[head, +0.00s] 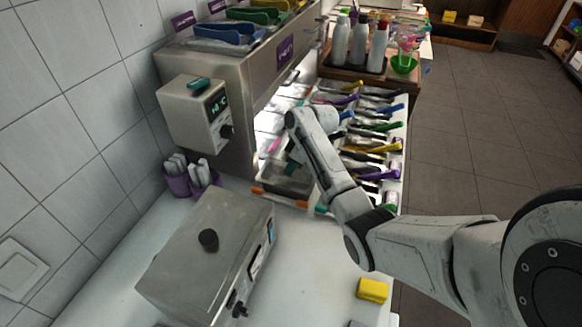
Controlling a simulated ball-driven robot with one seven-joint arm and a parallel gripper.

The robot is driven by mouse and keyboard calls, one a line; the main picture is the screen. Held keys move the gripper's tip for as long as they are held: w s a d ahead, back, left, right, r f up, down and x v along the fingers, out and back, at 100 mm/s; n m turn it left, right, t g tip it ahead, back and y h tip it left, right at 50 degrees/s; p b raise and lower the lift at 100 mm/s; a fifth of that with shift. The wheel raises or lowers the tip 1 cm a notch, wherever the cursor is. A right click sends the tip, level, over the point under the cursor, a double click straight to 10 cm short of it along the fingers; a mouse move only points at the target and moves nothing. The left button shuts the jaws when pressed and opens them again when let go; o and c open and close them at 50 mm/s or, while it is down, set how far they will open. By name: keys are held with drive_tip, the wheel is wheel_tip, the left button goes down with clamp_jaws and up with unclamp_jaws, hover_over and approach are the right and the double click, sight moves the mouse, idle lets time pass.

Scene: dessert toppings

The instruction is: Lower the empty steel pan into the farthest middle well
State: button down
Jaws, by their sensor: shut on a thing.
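A steel pan (285,181) with a dark, empty-looking inside shows at the near left of the topping rail, below my wrist. My gripper (292,160) points down at this pan, partly covered by my own arm link. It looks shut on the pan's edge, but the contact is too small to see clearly. I cannot tell whether the pan hangs above the rail or rests in it. The topping rail (403,135) holds several pans with coloured-handled utensils. My arm and the crowded handles hide much of its middle column, so the farthest middle well is not clear to see.
A steel machine (205,60) with a display box stands left of the rail. A lidded steel box (205,255) is in front, beside purple cups (180,182). Bottles (358,42) stand on a wooden tray behind. A yellow sponge (372,290) lies on the counter.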

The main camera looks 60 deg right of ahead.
drive_tip(key=shift+f+b, duration=1.2)
drive_tip(key=shift+f, duration=0.9)
idle(1.0)
idle(0.8)
drive_tip(key=c, duration=1.2)
unclamp_jaws()
drive_tip(key=shift+o, duration=0.4)
drive_tip(key=o, duration=0.3)
drive_tip(key=shift+o, duration=0.2)
drive_tip(key=shift+r, duration=0.15)
drive_tip(key=shift+r+p, duration=3.8)
drive_tip(key=shift+r, duration=0.15)
